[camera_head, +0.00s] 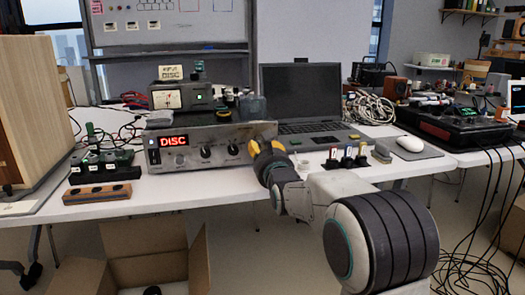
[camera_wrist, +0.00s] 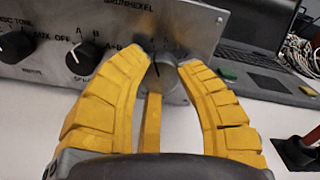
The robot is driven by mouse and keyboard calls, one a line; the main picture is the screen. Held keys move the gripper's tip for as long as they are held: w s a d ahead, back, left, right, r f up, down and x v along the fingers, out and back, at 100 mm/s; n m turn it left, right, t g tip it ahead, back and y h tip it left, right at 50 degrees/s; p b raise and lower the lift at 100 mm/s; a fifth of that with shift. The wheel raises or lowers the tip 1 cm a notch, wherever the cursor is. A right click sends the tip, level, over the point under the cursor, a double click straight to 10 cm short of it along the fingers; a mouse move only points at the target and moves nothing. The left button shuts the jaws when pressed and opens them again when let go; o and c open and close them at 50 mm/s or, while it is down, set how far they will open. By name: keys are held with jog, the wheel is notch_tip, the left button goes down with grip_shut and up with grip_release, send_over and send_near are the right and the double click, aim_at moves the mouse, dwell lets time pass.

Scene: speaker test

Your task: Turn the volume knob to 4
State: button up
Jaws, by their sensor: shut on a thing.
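The silver amplifier (camera_head: 215,135) stands on the table, with a red DISC display (camera_head: 174,141) on its front. My gripper (camera_head: 265,147) is at the right end of its front panel. In the wrist view, the yellow fingers of my gripper (camera_wrist: 163,68) close around the volume knob (camera_wrist: 163,76), one on each side. Small marks show above the knob, but I cannot read its setting. In the head view the gripper hides the knob.
Two other black knobs (camera_wrist: 84,57) and (camera_wrist: 15,46) sit left on the panel. An open laptop (camera_head: 300,95) stands behind right, with small coloured switches (camera_head: 347,155) in front of it. A wooden cabinet (camera_head: 30,110) is at far left. A white mouse (camera_head: 410,143) lies right.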

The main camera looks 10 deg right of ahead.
jog(key=shift+r, duration=0.25)
jog(key=o, duration=1.2)
jog(key=shift+f, duration=0.2)
jog(key=s, duration=1.2)
jog(key=shift+r, duration=0.1)
